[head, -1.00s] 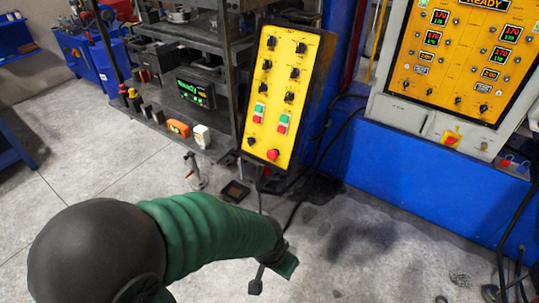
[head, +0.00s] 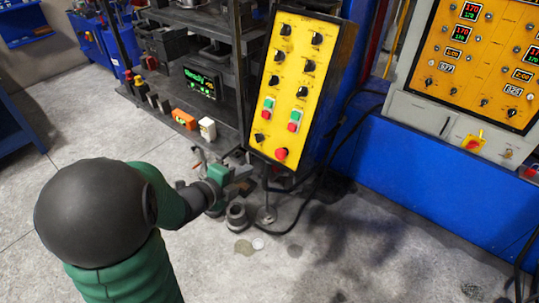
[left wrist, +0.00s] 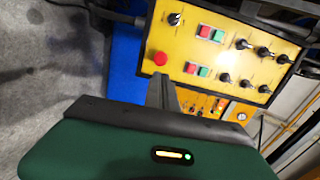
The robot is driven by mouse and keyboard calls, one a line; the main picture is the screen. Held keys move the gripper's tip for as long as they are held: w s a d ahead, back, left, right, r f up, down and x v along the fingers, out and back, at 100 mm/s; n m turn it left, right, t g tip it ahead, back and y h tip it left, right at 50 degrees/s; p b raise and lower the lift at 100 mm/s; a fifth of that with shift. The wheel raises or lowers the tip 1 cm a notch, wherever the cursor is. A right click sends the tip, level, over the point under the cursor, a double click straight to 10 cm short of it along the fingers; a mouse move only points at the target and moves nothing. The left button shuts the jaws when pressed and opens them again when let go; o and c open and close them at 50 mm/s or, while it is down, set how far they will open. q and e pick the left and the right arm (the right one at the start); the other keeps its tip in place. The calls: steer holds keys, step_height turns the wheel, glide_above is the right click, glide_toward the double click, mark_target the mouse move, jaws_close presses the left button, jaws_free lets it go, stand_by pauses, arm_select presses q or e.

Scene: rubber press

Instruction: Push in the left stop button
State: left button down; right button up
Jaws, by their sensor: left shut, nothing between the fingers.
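The left stop button is a red mushroom button (head: 281,154) low on the tilted yellow control panel (head: 285,82), near its lower right corner. It also shows in the left wrist view (left wrist: 160,58), standing out from the panel. My left gripper (head: 246,171) is shut and empty, low and to the left of the button in the head view. In the left wrist view its closed fingers (left wrist: 163,84) point at the panel just below the button. A gap seems to remain between them, but its depth is hard to judge. My right gripper is not in view.
The panel has several black knobs and red-green switches close to the stop button. Dark metal shelving (head: 222,121) stands left of the panel. The floor in front is mostly clear.

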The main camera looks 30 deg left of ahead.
arm_select(q)
glide_toward(279, 155)
steer(key=x, duration=0.7)
steer(key=shift+a, duration=0.1)
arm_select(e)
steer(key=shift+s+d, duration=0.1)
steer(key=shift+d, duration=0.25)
